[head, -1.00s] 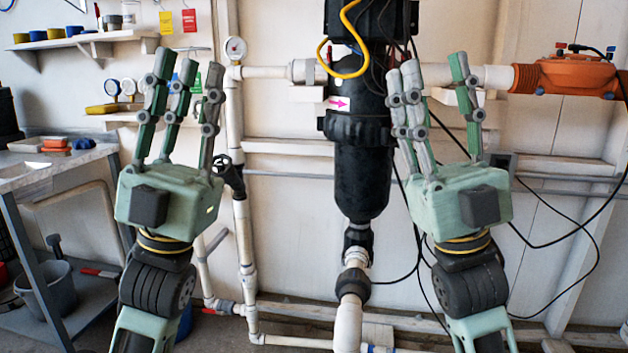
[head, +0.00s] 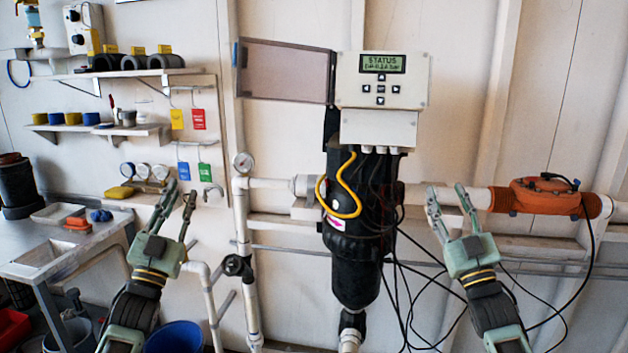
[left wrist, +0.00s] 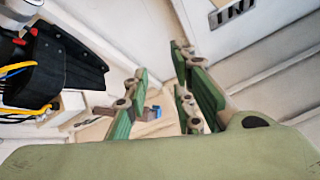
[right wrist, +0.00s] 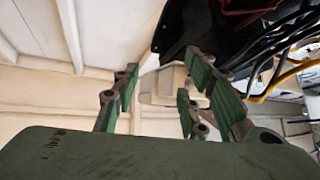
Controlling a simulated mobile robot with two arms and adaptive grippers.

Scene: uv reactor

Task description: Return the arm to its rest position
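My left gripper (head: 174,205) is raised at the lower left of the head view, in front of the wall and apart from the pipes. Its fingers are spread and empty, as the left wrist view (left wrist: 160,100) also shows. My right gripper (head: 452,204) is raised at the lower right, in front of the white pipe. Its fingers are apart with nothing between them, also in the right wrist view (right wrist: 160,100). Between the two arms stands the black UV reactor (head: 355,275). Above it is the control box (head: 410,92) with a lit status display and its cover swung open to the left.
An orange pipe fitting (head: 545,195) is at the right. Black cables hang beside the reactor. Shelves (head: 150,75) with small parts and tags hang at the left, above a workbench (head: 95,245). A blue bucket (head: 175,338) stands below.

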